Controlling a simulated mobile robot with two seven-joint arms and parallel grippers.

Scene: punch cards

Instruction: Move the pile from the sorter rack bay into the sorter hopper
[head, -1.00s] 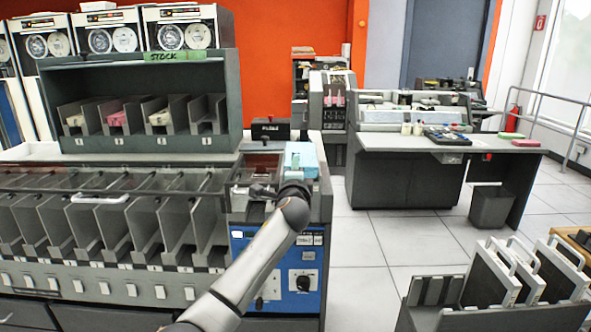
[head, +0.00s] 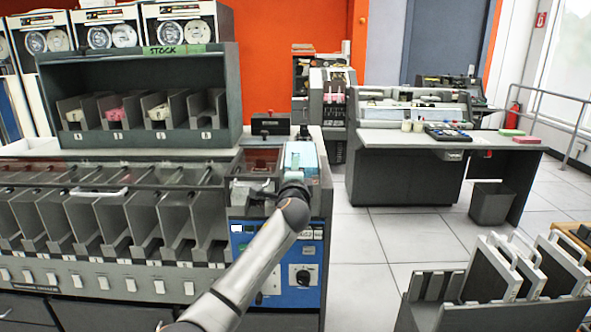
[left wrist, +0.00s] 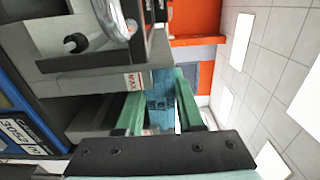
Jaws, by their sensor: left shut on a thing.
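My left gripper (head: 299,152) is at the right end of the sorter top, with its arm reaching up from below. In the left wrist view its green fingers (left wrist: 158,108) are shut on a pile of blue cards (left wrist: 160,95). The pile is beside a grey metal part with a red-lettered label (left wrist: 133,82), which seems to belong to the hopper; whether the pile rests on it I cannot tell. The gripper and wrist partly hide this spot in the head view. The sorter rack (head: 135,62) has yellowish, pink and cream piles in three bays; its rightmost bay (head: 208,120) looks empty. My right gripper is not in view.
A row of sorter pockets (head: 115,225) and a clear cover with a white handle (head: 98,192) lie left of my arm. A blue control panel (head: 303,272) is below the gripper. A desk (head: 400,165) and a rack of grey panels (head: 495,275) stand right, with open floor between.

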